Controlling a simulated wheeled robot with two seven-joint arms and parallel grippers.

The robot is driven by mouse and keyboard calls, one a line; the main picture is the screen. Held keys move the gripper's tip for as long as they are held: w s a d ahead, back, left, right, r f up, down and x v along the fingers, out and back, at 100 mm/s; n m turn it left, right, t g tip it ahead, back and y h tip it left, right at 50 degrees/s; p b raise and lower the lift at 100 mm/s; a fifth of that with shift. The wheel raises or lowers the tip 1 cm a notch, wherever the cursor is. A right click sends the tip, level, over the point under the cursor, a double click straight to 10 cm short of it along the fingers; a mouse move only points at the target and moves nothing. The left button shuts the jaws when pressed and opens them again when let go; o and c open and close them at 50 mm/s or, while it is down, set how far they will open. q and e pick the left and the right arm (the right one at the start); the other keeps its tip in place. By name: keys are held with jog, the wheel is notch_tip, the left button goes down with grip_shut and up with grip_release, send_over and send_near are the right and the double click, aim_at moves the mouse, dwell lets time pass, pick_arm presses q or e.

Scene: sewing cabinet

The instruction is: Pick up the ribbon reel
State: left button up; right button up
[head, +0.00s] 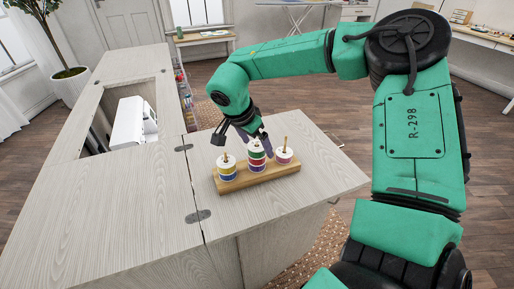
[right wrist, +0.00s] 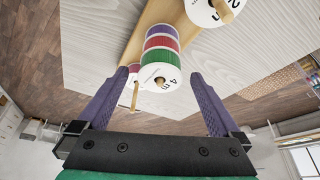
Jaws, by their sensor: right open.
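A wooden peg stand (head: 262,177) on the cabinet top holds ribbon reels on its pegs. Its middle peg carries a stack of green, red and purple reels (head: 257,158). In the right wrist view the top reel, green-sided with a white face (right wrist: 158,76), faces the camera. My right gripper (head: 257,143) is over the stand at the middle stack. In the right wrist view its open purple fingers (right wrist: 164,76) stand on either side of that top reel, with gaps visible. Whether a finger touches it I cannot tell. My left gripper is not in view.
A blue-and-yellow reel (head: 227,171) sits on the left peg and a white-faced reel (head: 284,156) on the right peg, both close to the middle stack. A white sewing machine (head: 132,123) sits in the cabinet recess. The cabinet top (head: 150,215) left of the stand is clear.

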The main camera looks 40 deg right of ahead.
jog(key=c, duration=1.4)
jog(key=shift+r, duration=0.1)
notch_tip(320, 180, up, 20)
jog(key=p, duration=0.1)
